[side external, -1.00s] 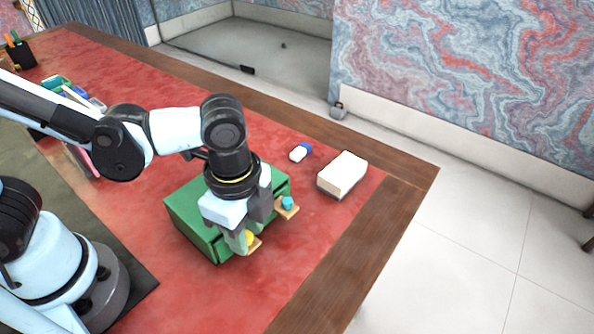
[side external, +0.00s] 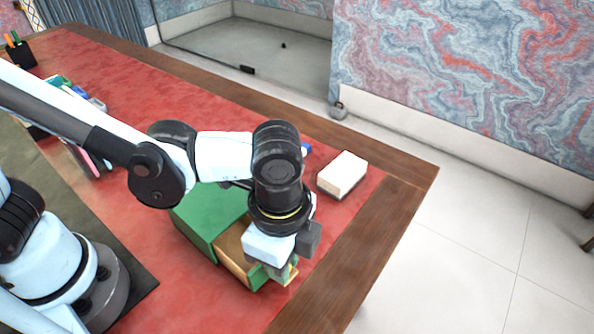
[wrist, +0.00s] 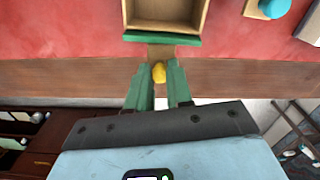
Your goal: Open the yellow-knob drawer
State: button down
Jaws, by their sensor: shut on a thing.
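The green cabinet (side external: 208,222) sits on the red desk top. Its yellow-knob drawer (side external: 229,249) is pulled out, and its tan, empty-looking inside shows from above in the wrist view (wrist: 166,13). The yellow knob (wrist: 158,73) lies between my two fingers, in front of the drawer's green front edge (wrist: 148,38). My gripper (wrist: 158,88) is shut on this knob. In the side view my gripper (side external: 283,270) is at the drawer's front end and hides the knob.
A white block (side external: 343,174) lies near the desk's far right corner. A small blue-ended item (side external: 307,149) is partly hidden behind my arm. The wooden desk edge (side external: 340,272) is close to my gripper. A pen cup (side external: 20,52) and stationery stand at far left.

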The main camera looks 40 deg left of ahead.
jog(key=shift+d, duration=0.25)
jog(key=c, duration=1)
grip_release()
notch_tip(320, 180, up, 12)
jog(key=shift+r, duration=0.1)
jog(key=shift+a, duration=0.1)
